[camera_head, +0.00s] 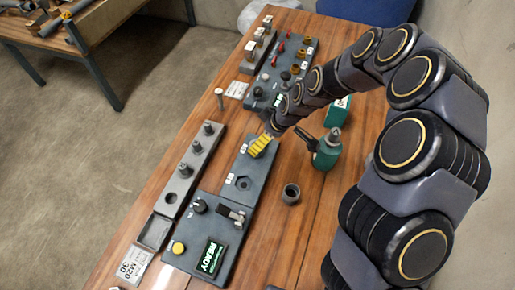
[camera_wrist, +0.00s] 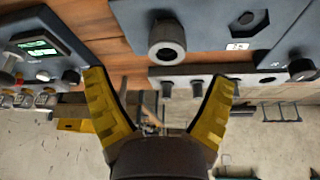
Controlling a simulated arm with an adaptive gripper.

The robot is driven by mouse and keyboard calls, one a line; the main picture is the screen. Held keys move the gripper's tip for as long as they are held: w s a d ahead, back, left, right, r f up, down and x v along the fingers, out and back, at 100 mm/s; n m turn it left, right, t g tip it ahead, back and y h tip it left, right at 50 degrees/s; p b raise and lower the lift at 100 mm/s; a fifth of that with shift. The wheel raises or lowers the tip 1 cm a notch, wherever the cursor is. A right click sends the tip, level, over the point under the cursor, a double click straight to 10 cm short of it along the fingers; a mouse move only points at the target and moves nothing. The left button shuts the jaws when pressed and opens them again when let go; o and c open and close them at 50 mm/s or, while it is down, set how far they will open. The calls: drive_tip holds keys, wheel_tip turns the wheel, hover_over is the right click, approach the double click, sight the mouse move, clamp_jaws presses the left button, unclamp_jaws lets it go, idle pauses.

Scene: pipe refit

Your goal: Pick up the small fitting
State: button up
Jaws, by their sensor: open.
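A small dark grey round fitting (camera_head: 291,193) with a hole through its top sits on the bare wood, right of the panel with a hexagonal recess (camera_head: 243,183). My gripper (camera_head: 262,146) has yellow fingers and is over the far part of the recess panel, beyond and left of the fitting. In the wrist view my gripper (camera_wrist: 163,78) is open, with nothing between the fingers.
A grey rack (camera_head: 188,175) with several pegged parts runs along the left edge. A panel with a READY screen (camera_head: 211,257) is nearer. A green bottle-shaped thing (camera_head: 327,150) stands right of my gripper. The wood around the fitting is mostly clear.

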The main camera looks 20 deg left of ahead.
drive_tip(key=x, duration=0.4)
drive_tip(key=s+x, duration=0.1)
drive_tip(key=x, duration=0.2)
drive_tip(key=c, duration=1.2)
